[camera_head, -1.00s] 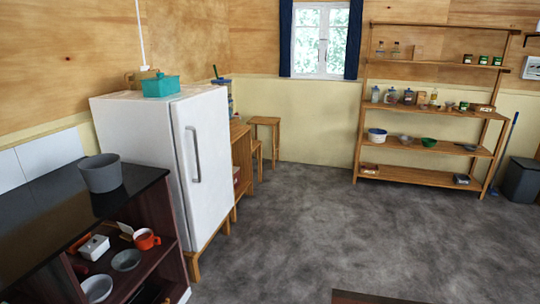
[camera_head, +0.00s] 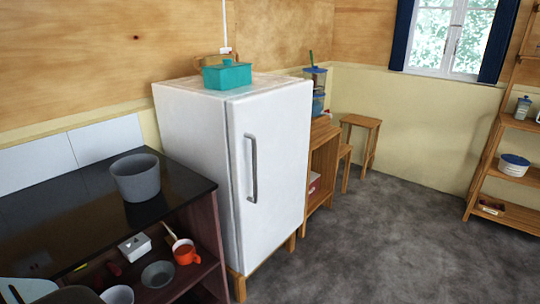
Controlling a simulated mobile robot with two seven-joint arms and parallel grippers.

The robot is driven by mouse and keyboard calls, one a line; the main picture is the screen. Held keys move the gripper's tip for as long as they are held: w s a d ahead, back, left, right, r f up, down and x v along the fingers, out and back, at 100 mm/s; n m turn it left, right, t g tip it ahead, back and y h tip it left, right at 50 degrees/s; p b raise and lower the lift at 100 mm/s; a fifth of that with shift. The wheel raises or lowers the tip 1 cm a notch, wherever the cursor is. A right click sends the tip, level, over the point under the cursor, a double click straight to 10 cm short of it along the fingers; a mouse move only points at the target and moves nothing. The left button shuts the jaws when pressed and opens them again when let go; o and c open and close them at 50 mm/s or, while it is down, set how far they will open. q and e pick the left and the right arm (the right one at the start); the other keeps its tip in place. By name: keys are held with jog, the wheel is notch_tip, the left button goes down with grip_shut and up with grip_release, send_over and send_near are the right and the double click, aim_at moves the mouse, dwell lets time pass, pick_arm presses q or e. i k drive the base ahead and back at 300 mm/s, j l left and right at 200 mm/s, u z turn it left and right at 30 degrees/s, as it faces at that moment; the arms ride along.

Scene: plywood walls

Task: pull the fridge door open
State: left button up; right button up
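The white fridge (camera_head: 190,150) stands upright on short wooden legs in the middle left of the head view. Its door (camera_head: 280,160) faces right and is shut against the body. A grey vertical handle (camera_head: 251,168) is on the door's left side. Nothing touches the handle. A pale and dark grey piece, seemingly part of my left arm, shows at the lower left edge; its fingers cannot be made out. My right gripper is not in view.
A black counter (camera_head: 85,205) with a grey pot (camera_head: 136,177) stands left of the fridge, bowls on its shelf. A teal box (camera_head: 227,75) sits on the fridge. A wooden cabinet (camera_head: 323,165) stands beyond. The floor (camera_head: 380,240) right of the door is clear.

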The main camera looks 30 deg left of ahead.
aim_at(279, 118)
jog(key=i, duration=1.05)
jog(key=u, duration=0.45)
